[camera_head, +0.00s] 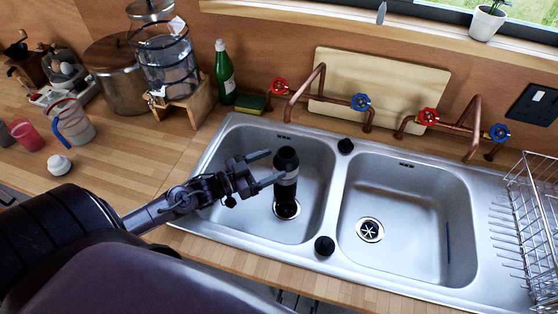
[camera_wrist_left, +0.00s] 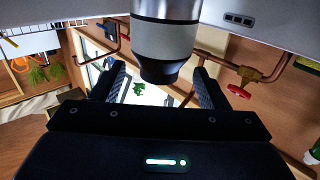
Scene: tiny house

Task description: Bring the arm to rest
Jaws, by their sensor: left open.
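My left gripper (camera_head: 266,168) reaches in from the left over the left basin of the steel sink (camera_head: 230,126). It is open, its two fingers apart. A dark bottle-like thing with a grey band (camera_head: 286,176) stands upright in that basin, by the drain, just right of the fingertips. In the left wrist view the bottle (camera_wrist_left: 165,40) shows large, upside down in the picture, beyond the open fingers (camera_wrist_left: 160,88). Nothing is seen held between them. My right gripper does not show.
Copper taps (camera_head: 305,88) with red and blue handles rise behind the sink. A wire dish rack (camera_head: 530,215) stands at the right. A green bottle (camera_head: 224,75), a glass dispenser (camera_head: 165,65), a pot (camera_head: 118,75) and a jug (camera_head: 72,125) crowd the left counter. The right basin (camera_head: 400,200) is mostly clear.

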